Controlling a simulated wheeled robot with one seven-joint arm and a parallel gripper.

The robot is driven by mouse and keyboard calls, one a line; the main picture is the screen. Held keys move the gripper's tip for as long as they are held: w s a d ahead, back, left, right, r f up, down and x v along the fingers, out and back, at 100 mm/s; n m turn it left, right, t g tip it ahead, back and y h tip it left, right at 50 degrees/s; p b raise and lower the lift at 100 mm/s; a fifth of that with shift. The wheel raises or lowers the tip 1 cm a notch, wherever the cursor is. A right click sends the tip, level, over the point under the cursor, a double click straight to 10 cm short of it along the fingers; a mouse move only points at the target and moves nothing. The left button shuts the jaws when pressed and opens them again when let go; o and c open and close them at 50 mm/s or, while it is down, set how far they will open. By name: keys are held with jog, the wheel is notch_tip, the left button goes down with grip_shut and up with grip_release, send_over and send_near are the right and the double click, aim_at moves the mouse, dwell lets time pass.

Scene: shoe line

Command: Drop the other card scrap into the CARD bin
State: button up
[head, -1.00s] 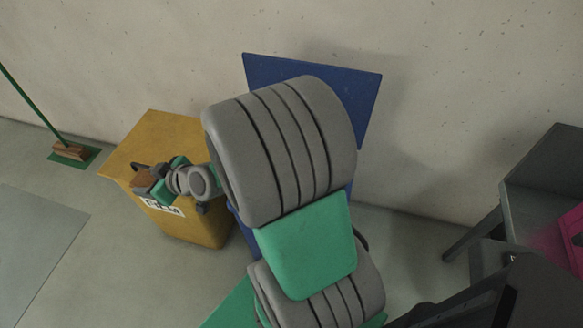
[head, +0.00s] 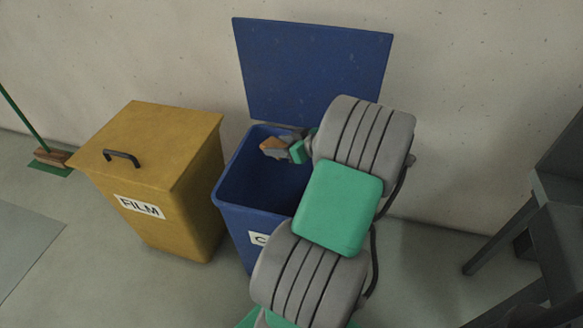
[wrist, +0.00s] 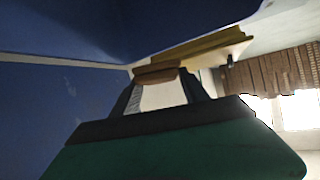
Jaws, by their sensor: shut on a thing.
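The blue bin (head: 228,196) stands open with its lid (head: 312,72) raised against the wall. Its label (head: 258,239) is mostly hidden by my arm; only a first letter like C shows. My gripper (head: 284,149) is over the back part of the bin's opening, shut on a small brown card scrap (head: 271,146). In the wrist view the scrap (wrist: 157,74) sits between the fingertips, with blue bin surfaces around it. The bottom of the bin is dark, and I cannot tell what lies in it.
A yellow bin labelled FILM (head: 150,165), lid closed with a black handle, stands just left of the blue bin. A broom (head: 50,158) leans at the far left. A dark grey stand (head: 555,215) is at the right. Floor is clear at the front left.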

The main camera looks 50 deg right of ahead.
jog(key=shift+s+d+f+b, duration=0.3)
jog(key=shift+s+d+f, duration=0.65)
jog(key=shift+s+d, duration=0.25)
jog(key=shift+f, duration=0.15)
notch_tip(320, 180, down, 6)
jog(key=b, duration=0.3)
jog(key=shift+w+r, duration=0.1)
jog(key=shift+r, duration=0.15)
jog(key=o, duration=1.4)
jog(key=p+v, duration=0.1)
jog(key=v, duration=0.7)
